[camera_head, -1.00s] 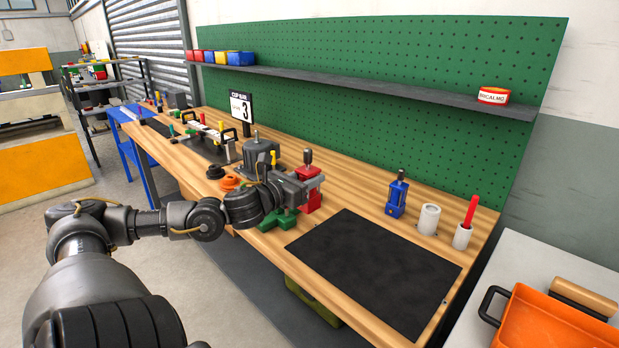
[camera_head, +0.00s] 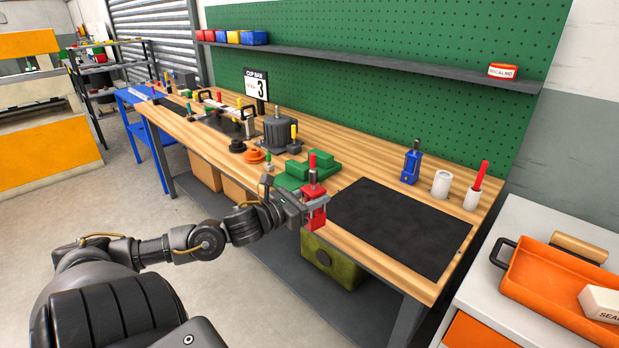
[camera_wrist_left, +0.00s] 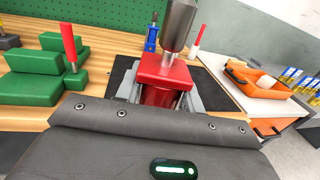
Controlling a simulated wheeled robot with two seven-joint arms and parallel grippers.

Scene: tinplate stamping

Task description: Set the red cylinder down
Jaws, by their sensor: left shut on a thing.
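The red cylinder (camera_head: 315,212), a red body with a grey metal rod on top, is held upright in my left gripper (camera_head: 312,204). In the head view it shows against the bench's front edge, left of the black mat (camera_head: 405,226). Its height above the bench is hard to tell. In the left wrist view the red cylinder (camera_wrist_left: 166,72) sits between the jaws, with the mat (camera_wrist_left: 207,90) beyond. Its underside is hidden there. My right gripper is out of view.
Green blocks (camera_head: 308,170) and a red-handled tool (camera_head: 312,158) stand behind the gripper. An orange tray (camera_head: 530,292) lies on a white cabinet to the right.

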